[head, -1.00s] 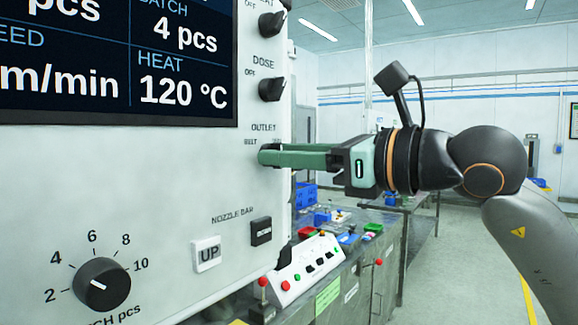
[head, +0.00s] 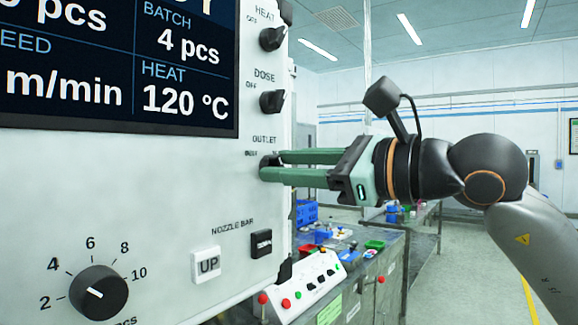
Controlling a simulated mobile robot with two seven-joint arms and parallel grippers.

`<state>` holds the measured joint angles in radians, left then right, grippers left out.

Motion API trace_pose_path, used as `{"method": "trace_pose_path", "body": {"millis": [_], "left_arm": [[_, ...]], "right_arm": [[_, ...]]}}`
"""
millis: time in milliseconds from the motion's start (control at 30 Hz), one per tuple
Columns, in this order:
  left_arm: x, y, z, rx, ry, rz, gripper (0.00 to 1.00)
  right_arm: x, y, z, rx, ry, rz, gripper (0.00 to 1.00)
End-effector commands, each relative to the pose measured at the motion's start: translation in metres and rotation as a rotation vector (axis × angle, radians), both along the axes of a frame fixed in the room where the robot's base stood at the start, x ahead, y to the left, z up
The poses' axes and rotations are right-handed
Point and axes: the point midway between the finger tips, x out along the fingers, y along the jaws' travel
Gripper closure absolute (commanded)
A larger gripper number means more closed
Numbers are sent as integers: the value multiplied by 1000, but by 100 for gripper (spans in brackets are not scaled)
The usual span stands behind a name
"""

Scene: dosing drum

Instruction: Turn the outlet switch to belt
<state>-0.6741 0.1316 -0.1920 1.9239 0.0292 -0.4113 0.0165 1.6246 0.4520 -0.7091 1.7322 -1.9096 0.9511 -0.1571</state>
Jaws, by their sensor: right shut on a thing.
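The outlet switch (head: 267,163) is a dark knob under the OUTLET label on the white panel (head: 150,190). It is mostly hidden by my fingers, and I cannot tell exactly which way it points. My right gripper (head: 268,165) comes in from the right with its two green fingers reaching to the panel. The fingers are shut on the outlet switch, one finger above and nearer the back, the other below. The wrist is rolled, so both fingers show. My left gripper is not in view.
Above are the DOSE knob (head: 272,101) and the HEAT knob (head: 272,38). A round dial (head: 98,292) sits lower left. A control box (head: 308,285) with coloured buttons stands below the arm.

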Motion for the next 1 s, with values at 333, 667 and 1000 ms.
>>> {"method": "trace_pose_path", "body": {"millis": [333, 667, 1000], "left_arm": [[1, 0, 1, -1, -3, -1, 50], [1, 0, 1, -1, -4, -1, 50], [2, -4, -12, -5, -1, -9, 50]], "right_arm": [[0, 0, 0, 0, -2, 0, 42], [0, -1, 0, 0, 0, -1, 33], [-30, -43, -2, 1, -5, -5, 33]]}}
